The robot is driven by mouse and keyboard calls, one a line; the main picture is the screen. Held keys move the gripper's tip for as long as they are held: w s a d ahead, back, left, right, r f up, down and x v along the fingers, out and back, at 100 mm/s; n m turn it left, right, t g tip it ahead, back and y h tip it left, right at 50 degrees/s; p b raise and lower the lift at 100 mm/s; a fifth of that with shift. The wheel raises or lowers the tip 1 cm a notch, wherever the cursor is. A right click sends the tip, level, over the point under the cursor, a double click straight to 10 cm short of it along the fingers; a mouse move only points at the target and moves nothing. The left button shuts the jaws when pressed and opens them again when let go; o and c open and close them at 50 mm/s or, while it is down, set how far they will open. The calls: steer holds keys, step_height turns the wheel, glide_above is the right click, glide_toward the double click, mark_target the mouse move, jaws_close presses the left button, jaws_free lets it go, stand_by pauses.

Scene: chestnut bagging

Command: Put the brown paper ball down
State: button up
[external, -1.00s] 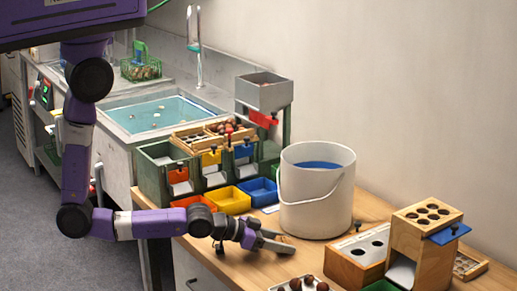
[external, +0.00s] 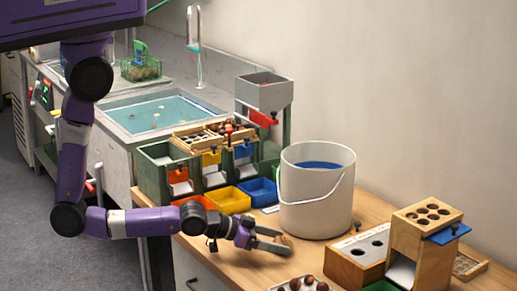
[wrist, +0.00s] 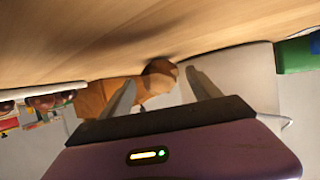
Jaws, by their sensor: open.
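My gripper (external: 287,245) is low over the wooden table, in front of the white bucket. Its two fingers are apart. The brown paper ball (wrist: 160,69) shows in the wrist view between and just beyond the fingertips, close to the table surface. I see no clear grip on it. In the external view only a small brown patch of the ball (external: 283,239) shows at the fingers, which partly hide it. Whether it touches a finger I cannot tell.
The white bucket (external: 315,210) with blue inside stands right behind my gripper. A wooden box with round holes (external: 356,262) is to the right. A tray of chestnuts (external: 285,287) lies in front. Yellow (external: 230,201) and blue bins stand behind left.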

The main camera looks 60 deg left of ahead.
steer(key=v, duration=1)
steer(key=shift+a+r, duration=0.1)
steer(key=shift+a, duration=0.05)
steer(key=s+a+r+n+t+y, duration=0.1)
steer(key=s+a+r+n+y, duration=0.1)
steer(key=s+a+r, duration=0.3)
steer(key=s+a+r+n+t+y, duration=0.1)
steer(key=s+a+r, duration=0.4)
steer(key=s+a, duration=0.7)
steer(key=shift+a+r+n+y, duration=0.4)
steer(key=shift+a+n+y, duration=0.3)
steer(key=shift+a+y, duration=0.45)
steer(key=shift+a, duration=0.15)
